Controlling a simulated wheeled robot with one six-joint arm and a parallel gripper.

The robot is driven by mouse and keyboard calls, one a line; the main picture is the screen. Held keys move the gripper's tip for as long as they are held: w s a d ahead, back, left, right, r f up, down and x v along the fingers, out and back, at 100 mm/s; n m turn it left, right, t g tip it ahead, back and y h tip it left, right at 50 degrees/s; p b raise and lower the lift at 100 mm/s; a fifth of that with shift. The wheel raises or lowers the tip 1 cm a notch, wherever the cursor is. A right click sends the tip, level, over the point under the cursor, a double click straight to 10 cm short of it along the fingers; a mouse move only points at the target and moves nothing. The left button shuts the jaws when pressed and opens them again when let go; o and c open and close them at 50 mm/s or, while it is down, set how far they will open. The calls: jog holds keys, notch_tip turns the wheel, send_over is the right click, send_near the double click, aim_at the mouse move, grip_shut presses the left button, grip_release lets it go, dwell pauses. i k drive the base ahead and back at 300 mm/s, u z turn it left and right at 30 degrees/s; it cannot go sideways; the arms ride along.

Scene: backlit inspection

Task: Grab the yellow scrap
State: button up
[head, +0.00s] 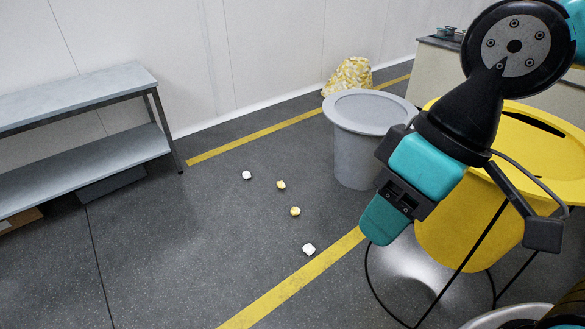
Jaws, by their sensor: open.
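Two small yellow crumpled scraps lie on the dark grey floor in the middle of the head view. The farther yellow scrap (281,185) is a little left of the nearer yellow scrap (295,211). My gripper (465,192) is at the right, raised above the floor, with teal and black parts. It is open and empty, apart from both scraps and to the right of them. Its own parts overlap, so its fingertips are hard to make out.
White scraps lie behind (247,175) and in front (308,249) of the yellow ones. A grey bin (352,150) and a yellow bin (462,225) stand right. A yellow-patterned bag (350,73) is by the wall. A shelf bench (75,92) stands left. Floor around the scraps is clear.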

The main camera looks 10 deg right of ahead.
aim_at(295, 211)
jog(key=u, duration=0.05)
jog(key=i, duration=2.3)
jog(key=z, duration=0.2)
